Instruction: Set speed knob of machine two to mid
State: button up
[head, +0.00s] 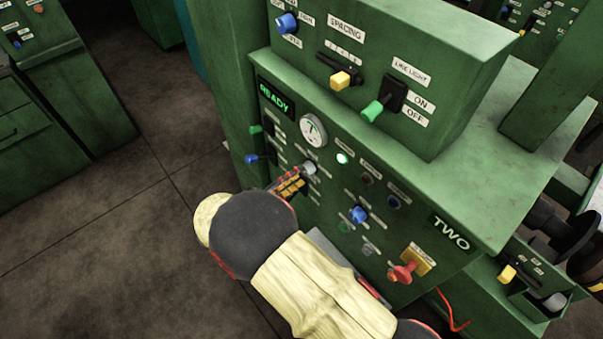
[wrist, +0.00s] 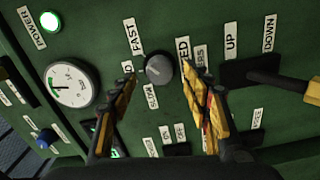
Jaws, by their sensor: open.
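The panel of machine two carries a green-lit READY sign and a TWO label (head: 451,233). Its grey round speed knob (head: 309,168) sits below the gauge. The knob also shows in the wrist view (wrist: 159,69), among labels reading FAST, SLOW and a partly hidden one ending in "ED". I cannot tell for sure where its pointer stands. My gripper (head: 292,181) is at the panel by the knob, partly hidden behind my arm. In the wrist view my gripper (wrist: 158,75) is open, one finger to each side of the knob, with gaps visible; it holds nothing.
A dial gauge (head: 313,131) and lit power lamp (head: 342,158) are near the knob. A blue knob (head: 358,214) and red switch (head: 403,272) are lower right. A lever with a yellow handle (wrist: 298,88) lies right of my fingers. Open floor is at left.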

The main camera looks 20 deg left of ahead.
jog(key=shift+x, duration=1.3)
jog(key=shift+c, duration=1)
jog(key=c, duration=1)
jog(key=shift+n, duration=0.3)
jog(key=shift+d+f+n+p, duration=0.1)
jog(key=shift+n+p, duration=2.45)
jog(key=shift+n, duration=1.95)
